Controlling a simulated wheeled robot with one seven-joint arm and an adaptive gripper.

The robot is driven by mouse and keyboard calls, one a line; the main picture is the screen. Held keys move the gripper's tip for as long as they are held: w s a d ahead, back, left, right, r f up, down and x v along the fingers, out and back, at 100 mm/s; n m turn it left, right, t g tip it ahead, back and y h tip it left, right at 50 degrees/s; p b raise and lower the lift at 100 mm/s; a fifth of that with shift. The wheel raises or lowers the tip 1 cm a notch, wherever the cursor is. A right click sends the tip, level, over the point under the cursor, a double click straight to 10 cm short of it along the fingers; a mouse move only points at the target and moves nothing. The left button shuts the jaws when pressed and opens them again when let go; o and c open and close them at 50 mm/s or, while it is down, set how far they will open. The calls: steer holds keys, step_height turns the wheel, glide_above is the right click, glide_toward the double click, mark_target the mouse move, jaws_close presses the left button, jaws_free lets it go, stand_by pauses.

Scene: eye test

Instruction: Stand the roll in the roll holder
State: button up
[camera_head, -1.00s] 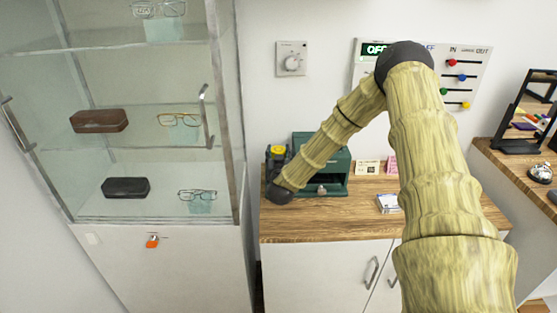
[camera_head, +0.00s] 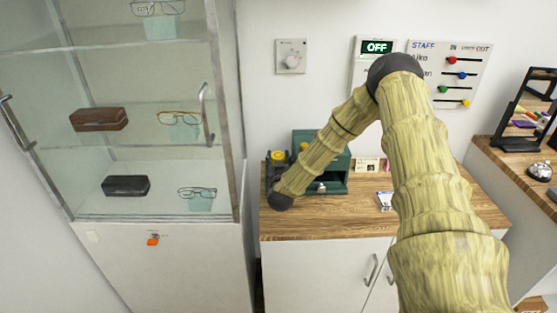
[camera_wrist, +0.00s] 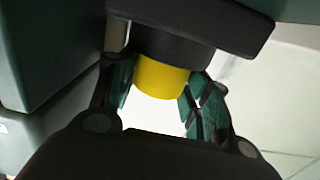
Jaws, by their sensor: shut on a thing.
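The yellow roll (camera_wrist: 160,77) is between my gripper's (camera_wrist: 158,100) two fingers in the wrist view, and my gripper is shut on it. A dark rounded part (camera_wrist: 165,48) meets the roll's upper end in this view. I cannot tell whether it is the roll holder or whether the roll sits in it. In the head view a yellow piece (camera_head: 278,157) shows at a black thing on the counter, just beyond my arm's end. My fingers are hidden or too small to make out there.
A green box (camera_head: 333,166) with an open front stands on the wooden counter (camera_head: 330,222), right behind my forearm. Small cards (camera_head: 367,165) lie farther right. A glass cabinet (camera_head: 150,145) with glasses and cases stands close on the left. The counter's front is clear.

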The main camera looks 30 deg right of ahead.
steer(key=shift+s+f, duration=0.1)
steer(key=shift+f, duration=0.1)
steer(key=o, duration=0.7)
steer(key=shift+f, duration=0.15)
steer(key=shift+o, duration=0.2)
steer(key=shift+r+p, duration=0.3)
steer(key=shift+r, duration=0.25)
steer(key=b+v, duration=0.3)
steer(key=v, duration=0.8)
steer(key=shift+s+a+r, duration=0.15)
steer(key=shift+s+a, duration=0.1)
steer(key=shift+s, duration=0.1)
